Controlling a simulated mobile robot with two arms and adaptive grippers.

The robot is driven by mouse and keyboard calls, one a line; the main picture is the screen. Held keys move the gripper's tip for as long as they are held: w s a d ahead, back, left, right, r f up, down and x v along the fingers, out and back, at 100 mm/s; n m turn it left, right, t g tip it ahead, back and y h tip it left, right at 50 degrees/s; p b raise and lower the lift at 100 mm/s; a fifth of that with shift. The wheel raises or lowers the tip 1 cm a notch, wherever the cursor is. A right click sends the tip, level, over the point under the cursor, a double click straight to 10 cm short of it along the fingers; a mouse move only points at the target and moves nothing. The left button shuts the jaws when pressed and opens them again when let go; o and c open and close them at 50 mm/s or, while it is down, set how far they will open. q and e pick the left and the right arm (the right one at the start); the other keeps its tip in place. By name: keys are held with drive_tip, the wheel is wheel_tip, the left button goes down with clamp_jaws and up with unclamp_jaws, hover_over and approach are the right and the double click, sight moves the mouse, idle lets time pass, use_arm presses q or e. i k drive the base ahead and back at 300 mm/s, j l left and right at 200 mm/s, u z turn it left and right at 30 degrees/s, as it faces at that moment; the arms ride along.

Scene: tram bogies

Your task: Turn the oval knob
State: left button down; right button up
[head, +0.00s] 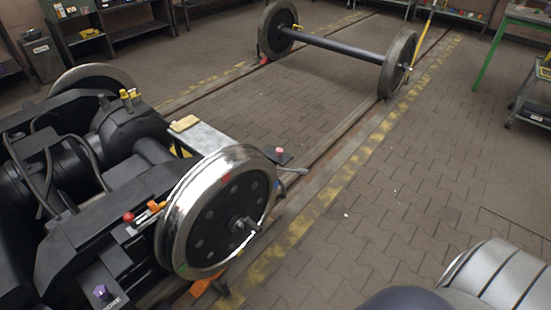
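I cannot tell for sure which part is the oval knob. A purple knob (101,292) sits on a dark lettered panel of the bogie (110,185) at the lower left. A small red knob (128,217) sits on the bogie beside orange and yellow parts. A pinkish-red knob (280,151) stands on a dark plate behind the shiny wheel (216,212), near a grey lever (293,170). Yellow knobs (130,94) stand on top of the bogie. Neither of my grippers shows in the head view.
A loose wheelset (340,47) stands on the rails beyond the bogie. Dark shelves (130,28) line the back left, and a green-legged table (493,55) stands at the upper right. The paved floor (400,190) right of the yellow-striped track is mostly clear.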

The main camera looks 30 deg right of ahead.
sight(279, 150)
drive_tip(key=i+l+u, duration=0.1)
drive_tip(key=l, duration=0.45)
drive_tip(key=i+l, duration=0.15)
drive_tip(key=l, duration=0.45)
drive_tip(key=i+l+u, duration=0.15)
drive_tip(key=l, duration=0.45)
drive_tip(key=k, duration=0.05)
